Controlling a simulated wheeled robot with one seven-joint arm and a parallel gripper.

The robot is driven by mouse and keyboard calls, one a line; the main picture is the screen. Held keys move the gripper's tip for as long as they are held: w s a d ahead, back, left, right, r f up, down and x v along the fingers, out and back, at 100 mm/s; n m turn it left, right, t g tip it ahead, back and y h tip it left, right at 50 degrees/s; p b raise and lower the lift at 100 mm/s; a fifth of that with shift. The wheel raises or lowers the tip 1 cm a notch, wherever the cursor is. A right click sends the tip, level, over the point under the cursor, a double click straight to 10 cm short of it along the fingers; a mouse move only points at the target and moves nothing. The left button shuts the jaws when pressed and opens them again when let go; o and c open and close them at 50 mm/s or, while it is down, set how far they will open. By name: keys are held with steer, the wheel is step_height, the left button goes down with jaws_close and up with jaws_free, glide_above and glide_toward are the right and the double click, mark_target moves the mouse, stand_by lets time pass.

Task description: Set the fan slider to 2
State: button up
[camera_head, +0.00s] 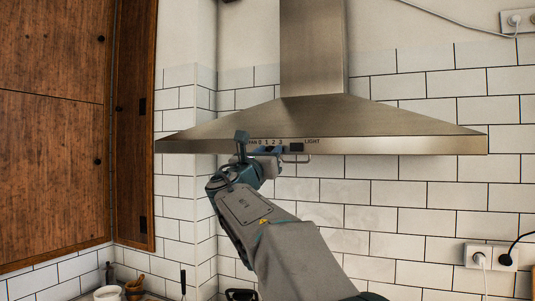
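A brushed-steel range hood (400,140) hangs on the tiled wall. Its front strip carries the label FAN with the marks 0 1 2 3 (267,142) and, to the right, the label LIGHT (312,141). My gripper (268,150) is up at this strip, just under the fan marks. The slider's knob and its setting cannot be made out behind my gripper. Whether the fingers touch the strip, or are open or shut, cannot be told. A dark rectangular light switch (296,147) shows just right of the marks.
A wooden cabinet (55,130) stands at the left, with a narrow wooden panel (135,120) beside it. A white bowl (107,294) and a mortar (135,288) are at the lower left. Wall sockets (490,256) are at the lower right.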

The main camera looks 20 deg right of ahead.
steer(key=shift+s+a+f+b, duration=0.25)
steer(key=shift+b, duration=0.05)
steer(key=b+v, duration=0.4)
steer(key=v, duration=0.9)
steer(key=shift+r+b, duration=0.15)
steer(key=shift+b, duration=0.15)
